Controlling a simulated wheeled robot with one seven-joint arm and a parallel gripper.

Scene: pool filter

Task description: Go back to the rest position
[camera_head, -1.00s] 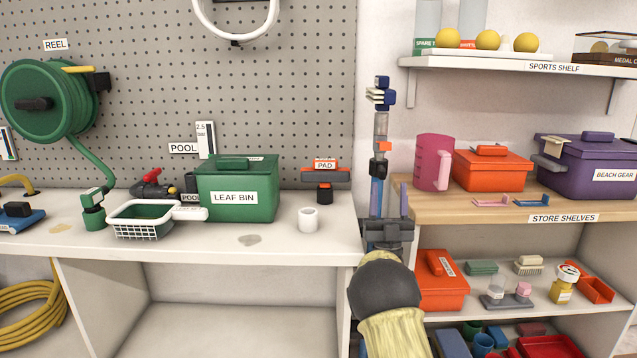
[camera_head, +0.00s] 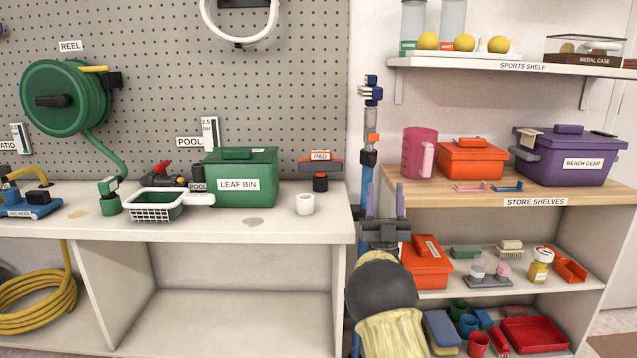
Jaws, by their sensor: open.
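My gripper (camera_head: 385,200) is open and empty. Its two fingers point up, in the gap between the workbench and the store shelves. A tall blue pole (camera_head: 369,125) stands upright against the wall behind it. I cannot tell from this view how far the fingers are from the pole. My wrist and forearm hide the lower part of the gap.
The workbench (camera_head: 300,232) on the left holds a green leaf bin (camera_head: 240,185), a white skimmer basket (camera_head: 157,207) and a white cup (camera_head: 305,204). The store shelves (camera_head: 430,188) on the right hold a pink jug (camera_head: 419,153), an orange box (camera_head: 471,160) and a purple box (camera_head: 566,160).

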